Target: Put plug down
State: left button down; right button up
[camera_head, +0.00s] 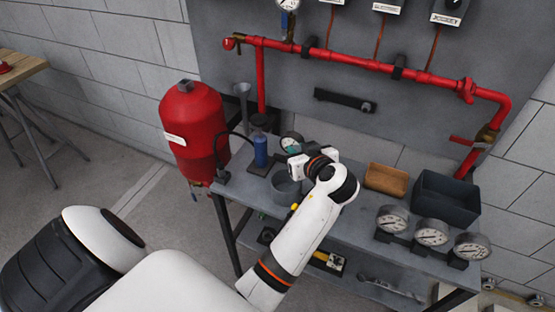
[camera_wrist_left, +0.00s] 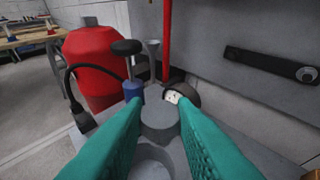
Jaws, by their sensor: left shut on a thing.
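My left gripper (camera_head: 292,162) is over the left part of the grey workbench. In the left wrist view its two green fingers (camera_wrist_left: 160,122) are shut on a grey round plug (camera_wrist_left: 160,113). The plug is held near the far ends of the fingers. In the head view my arm and gripper hide the plug. A grey open cup (camera_head: 286,188) stands on the bench just below the gripper; its round opening (camera_wrist_left: 152,163) shows between the fingers in the wrist view. I cannot tell whether the plug touches anything below. My right gripper is not in view.
A red tank (camera_head: 194,130) stands left of the bench. A blue-bodied hand pump (camera_head: 261,150) and a gauge (camera_head: 291,141) are close to the gripper. A brown tray (camera_head: 386,179), a dark bin (camera_head: 446,199) and several gauges (camera_head: 431,231) occupy the right side. Red pipes (camera_head: 345,57) run behind.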

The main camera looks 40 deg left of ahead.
pick_arm(q)
notch_tip(320, 180, down, 9)
jog(key=p, duration=0.1)
jog(key=shift+s+d, duration=0.2)
jog(key=shift+d, duration=0.15)
jog(key=shift+f+b, duration=0.55)
jog(key=shift+f, duration=0.05)
jog(key=shift+f, duration=0.1)
jog(key=c, duration=1.2)
grip_release()
